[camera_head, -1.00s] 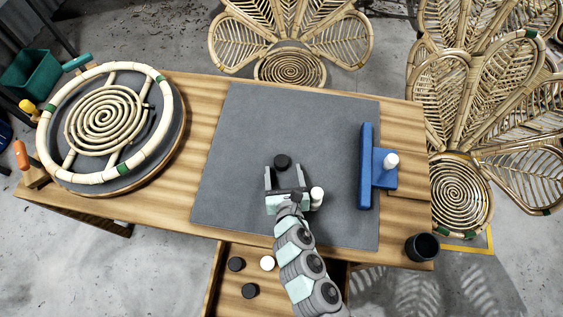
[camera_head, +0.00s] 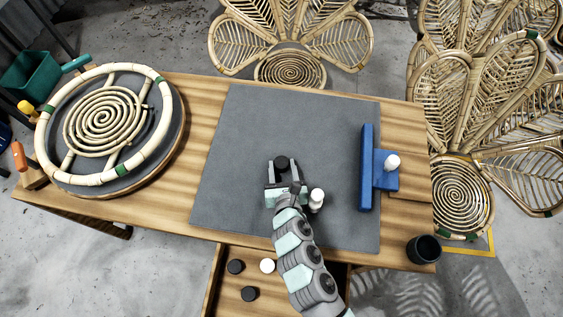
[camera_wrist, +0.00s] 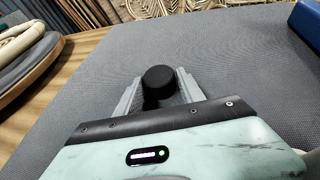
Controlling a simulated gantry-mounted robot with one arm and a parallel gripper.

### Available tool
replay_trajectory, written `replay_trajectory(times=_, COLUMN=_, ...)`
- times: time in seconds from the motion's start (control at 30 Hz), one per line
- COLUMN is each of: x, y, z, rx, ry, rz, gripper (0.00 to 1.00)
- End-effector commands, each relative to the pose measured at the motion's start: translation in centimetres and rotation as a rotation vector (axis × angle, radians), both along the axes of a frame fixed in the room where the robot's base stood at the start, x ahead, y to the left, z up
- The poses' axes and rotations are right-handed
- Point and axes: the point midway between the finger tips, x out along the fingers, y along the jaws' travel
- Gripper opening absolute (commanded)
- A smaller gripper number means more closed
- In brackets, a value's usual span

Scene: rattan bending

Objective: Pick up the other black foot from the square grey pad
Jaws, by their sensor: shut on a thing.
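The black foot (camera_head: 282,163) is a short dark disc at the middle of the square grey pad (camera_head: 250,130). My gripper (camera_head: 283,168) is low over the pad, with one finger on each side of the foot, and is shut on it. In the wrist view the foot (camera_wrist: 159,81) sits between the tips of the two grey fingers (camera_wrist: 160,90). Its lower part is in shadow, and I cannot tell whether it still touches the pad.
A white peg (camera_head: 317,197) stands on the pad close to my gripper's right. A blue fixture (camera_head: 366,170) with a white peg (camera_head: 392,162) lies further right. An open drawer (camera_head: 262,304) holds black and white discs. A rattan ring frame (camera_head: 106,120) lies left. The pad's upper part is clear.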

Motion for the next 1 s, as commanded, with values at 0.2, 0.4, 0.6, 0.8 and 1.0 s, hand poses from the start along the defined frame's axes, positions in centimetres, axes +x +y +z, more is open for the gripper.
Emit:
replay_trajectory(times=0.2, x=0.0, y=0.0, z=0.0, rx=0.000, ry=0.000, rz=0.000, gripper=0.13)
replay_trajectory(times=0.4, x=0.0, y=0.0, z=0.0, rx=0.000, ry=0.000, rz=0.000, gripper=0.07)
replay_trajectory(times=0.6, x=0.0, y=0.0, z=0.3, rx=0.000, ry=-0.001, rz=0.000, gripper=0.07)
replay_trajectory(times=0.8, x=0.1, y=0.0, z=1.9, rx=-0.002, ry=-0.003, rz=0.001, gripper=0.07)
replay_trajectory(times=1.0, x=0.1, y=0.0, z=4.7, rx=-0.003, ry=-0.003, rz=0.002, gripper=0.07)
